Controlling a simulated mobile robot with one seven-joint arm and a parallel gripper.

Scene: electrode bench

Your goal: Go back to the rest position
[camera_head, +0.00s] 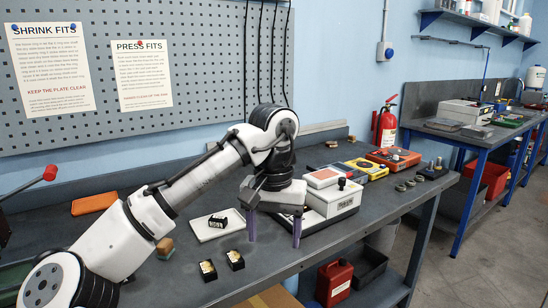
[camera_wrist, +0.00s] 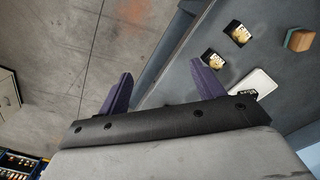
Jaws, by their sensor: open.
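My gripper (camera_head: 274,236) hangs fingers down near the front edge of the bench. Its two purple fingers are apart with nothing between them. In the wrist view, the gripper (camera_wrist: 163,82) shows the floor and the bench edge between its fingers. A white plate (camera_head: 205,233) lies left of the gripper with a black piece (camera_head: 217,221) on it. Two small black blocks with gold faces, one (camera_head: 208,270) and another (camera_head: 235,260), sit on the bench in front of the plate. In the wrist view, the plate (camera_wrist: 258,80) is partly hidden by my gripper.
A white device with a red top (camera_head: 332,198) stands close right of my gripper. Orange and yellow instruments (camera_head: 393,157), several rings (camera_head: 410,183), a brown and green block (camera_head: 165,247) and an orange case (camera_head: 94,203) lie on the bench (camera_head: 275,276). A pegboard (camera_head: 210,60) stands behind.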

